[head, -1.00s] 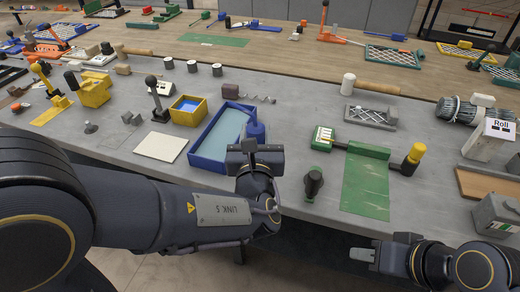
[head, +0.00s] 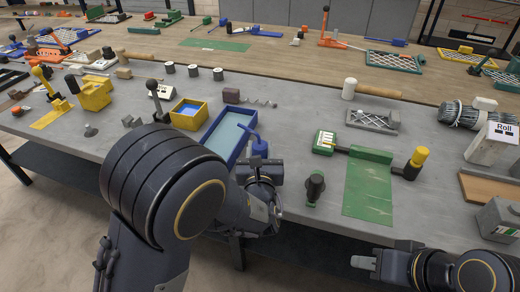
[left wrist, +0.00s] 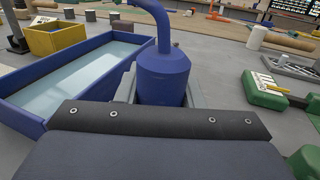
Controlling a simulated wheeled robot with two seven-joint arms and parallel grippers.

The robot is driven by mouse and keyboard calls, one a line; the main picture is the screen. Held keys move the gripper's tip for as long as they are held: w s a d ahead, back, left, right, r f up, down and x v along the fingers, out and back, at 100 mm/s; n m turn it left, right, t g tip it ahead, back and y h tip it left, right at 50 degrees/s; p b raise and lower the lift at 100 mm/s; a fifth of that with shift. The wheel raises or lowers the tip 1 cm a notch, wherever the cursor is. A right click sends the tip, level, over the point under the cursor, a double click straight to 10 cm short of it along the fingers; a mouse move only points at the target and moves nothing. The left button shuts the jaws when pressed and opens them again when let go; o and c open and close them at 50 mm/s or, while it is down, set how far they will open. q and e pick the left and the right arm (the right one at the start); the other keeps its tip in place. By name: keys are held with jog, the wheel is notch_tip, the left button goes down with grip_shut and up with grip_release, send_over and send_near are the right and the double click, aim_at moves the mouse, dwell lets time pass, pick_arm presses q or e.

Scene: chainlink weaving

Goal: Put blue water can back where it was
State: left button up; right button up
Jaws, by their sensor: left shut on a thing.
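The blue water can (head: 259,147) has a round body and a bent spout that points up and to the left. It stands at the right side of the blue tray (head: 212,172) of pale liquid. In the left wrist view the can (left wrist: 163,75) is upright between the fingers of my left gripper (left wrist: 160,98). My left gripper (head: 262,166) is shut on the can; its fingertips are partly hidden. Whether the can's base touches the table cannot be told. My right gripper (head: 362,259) is in front of the table's edge, away from the can; its finger gap is not clear.
A green board (head: 368,185) with a yellow-knobbed handle (head: 416,160) lies to the right. A dark green-and-black handled tool (head: 315,187) stands just right of my left gripper. A yellow box (head: 188,112) with blue inside sits behind the tray. Grey table shows between tray and green board.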

pick_arm(q)
jog(key=shift+f, duration=0.25)
jog(key=o, duration=1.1)
jog(key=shift+r, duration=0.1)
jog(key=shift+c, duration=0.2)
jog(key=shift+r, duration=0.15)
jog(key=s, duration=1.2)
jog(key=shift+b, duration=0.4)
